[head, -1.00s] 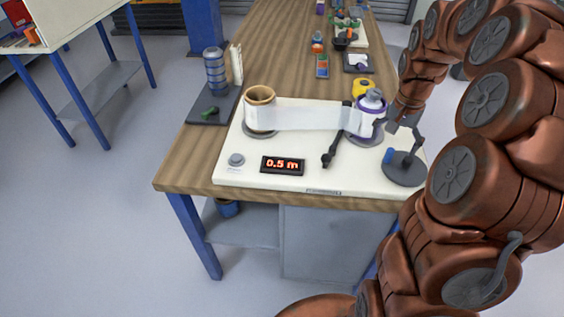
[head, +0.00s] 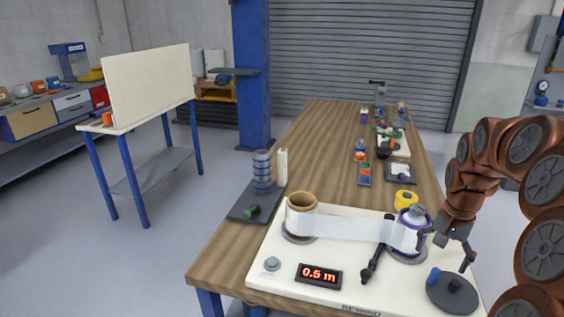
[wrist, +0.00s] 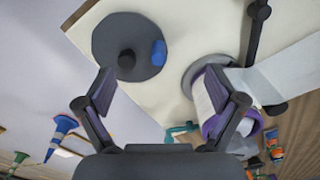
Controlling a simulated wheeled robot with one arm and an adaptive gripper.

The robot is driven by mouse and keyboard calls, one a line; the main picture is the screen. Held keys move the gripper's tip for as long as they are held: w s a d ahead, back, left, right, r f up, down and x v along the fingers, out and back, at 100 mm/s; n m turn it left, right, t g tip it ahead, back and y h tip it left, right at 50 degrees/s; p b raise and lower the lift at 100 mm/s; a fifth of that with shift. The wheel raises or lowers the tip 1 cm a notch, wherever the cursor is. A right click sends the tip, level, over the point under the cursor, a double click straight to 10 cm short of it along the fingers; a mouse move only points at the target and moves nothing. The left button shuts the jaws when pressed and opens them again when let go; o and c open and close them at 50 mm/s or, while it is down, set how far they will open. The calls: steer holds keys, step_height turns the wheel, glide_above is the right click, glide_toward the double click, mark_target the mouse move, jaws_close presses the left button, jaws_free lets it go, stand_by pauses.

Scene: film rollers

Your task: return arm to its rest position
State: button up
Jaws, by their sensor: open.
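My copper-coloured arm (head: 505,150) reaches in from the right, with my gripper (head: 446,250) over the right end of the white rewinding board (head: 340,287). The gripper is open, with nothing between its fingers in the wrist view (wrist: 160,78). A purple-rimmed roller (head: 415,218) stands by the left finger in the head view; I cannot tell whether they touch. A clear film strip (head: 355,230) runs from it to a tan roller (head: 301,205). A dark round disc with a blue knob (head: 452,292) lies below my gripper; it also shows in the wrist view (wrist: 125,50).
A display reading 0.5 m (head: 318,275) and a black lever (head: 374,262) sit on the board. A yellow roll (head: 405,200) stands behind the purple-rimmed roller. Small items lie farther back on the wooden table (head: 320,150).

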steer(key=s+a+r+n+g+p, duration=0.1)
steer(key=s+a+r+n+p, duration=0.2)
steer(key=s+a, duration=0.55)
steer(key=s+a+r+n, duration=0.2)
steer(key=s+a+n, duration=0.2)
steer(key=s+a, duration=0.5)
steer(key=s+a+n+p, duration=0.1)
steer(key=s+a, duration=0.3)
steer(key=s, duration=0.5)
steer(key=shift+a+f+n+g, duration=0.3)
steer(key=shift+f+n+g, duration=0.15)
steer(key=shift+n, duration=0.35)
steer(key=shift+s, duration=0.1)
